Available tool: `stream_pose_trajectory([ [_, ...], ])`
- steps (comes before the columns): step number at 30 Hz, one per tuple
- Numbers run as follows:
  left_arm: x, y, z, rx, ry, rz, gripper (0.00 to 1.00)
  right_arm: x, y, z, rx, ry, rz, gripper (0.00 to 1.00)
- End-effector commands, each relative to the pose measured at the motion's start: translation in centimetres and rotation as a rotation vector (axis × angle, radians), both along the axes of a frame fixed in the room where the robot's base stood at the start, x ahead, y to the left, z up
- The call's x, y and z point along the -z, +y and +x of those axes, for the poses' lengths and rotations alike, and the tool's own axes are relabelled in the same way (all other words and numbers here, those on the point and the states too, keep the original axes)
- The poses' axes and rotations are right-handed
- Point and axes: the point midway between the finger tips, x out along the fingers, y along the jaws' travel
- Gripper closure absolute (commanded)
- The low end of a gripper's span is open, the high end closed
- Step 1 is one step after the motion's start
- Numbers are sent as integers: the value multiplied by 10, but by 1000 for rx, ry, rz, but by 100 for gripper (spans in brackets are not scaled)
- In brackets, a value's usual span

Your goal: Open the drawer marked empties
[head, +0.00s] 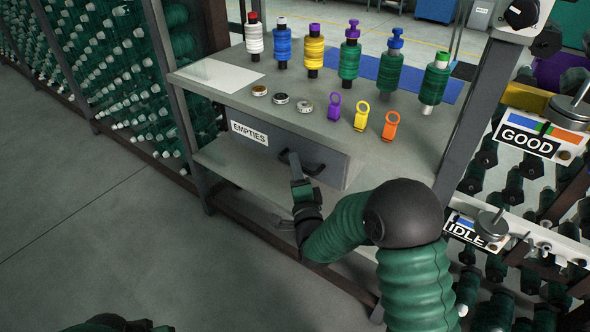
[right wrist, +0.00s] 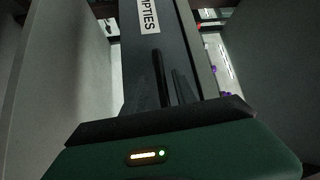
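The drawer (head: 250,148) marked EMPTIES hangs under the grey bench top, with a white label on its front. Its black bar handle (head: 315,168) sits right of the label; in the right wrist view the handle (right wrist: 158,62) stands straight ahead. My right gripper (head: 296,162) is at the handle, its dark fingers (right wrist: 165,85) close together on either side of the bar. They look shut on it, though contact is partly hidden. The drawer front lies under the bench edge; I see no clear opening. My left gripper is not in view; only a bit of green shows at the bottom left.
On the bench top (head: 300,112) stand several thread spools, three small round tins (head: 281,98) and three coloured ring tags (head: 360,115). A lower shelf (head: 235,170) runs beneath the drawer. Racks of spools flank the bench. The floor (head: 90,220) at left is clear.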

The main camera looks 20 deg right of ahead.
Motion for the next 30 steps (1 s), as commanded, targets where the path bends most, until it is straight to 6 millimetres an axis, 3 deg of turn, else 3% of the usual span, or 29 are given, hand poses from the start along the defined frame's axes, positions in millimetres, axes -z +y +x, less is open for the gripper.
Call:
stream_pose_trajectory([
  [4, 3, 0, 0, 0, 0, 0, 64, -1, -1, 10, -1, 0, 0, 66],
  [11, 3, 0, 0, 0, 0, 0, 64, -2, -1, 10, -1, 1, 0, 67],
  [19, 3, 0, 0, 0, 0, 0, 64, -1, -1, 10, -1, 1, 0, 100],
  [30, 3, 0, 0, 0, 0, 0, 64, 0, -1, 10, 0, 4, 0, 100],
])
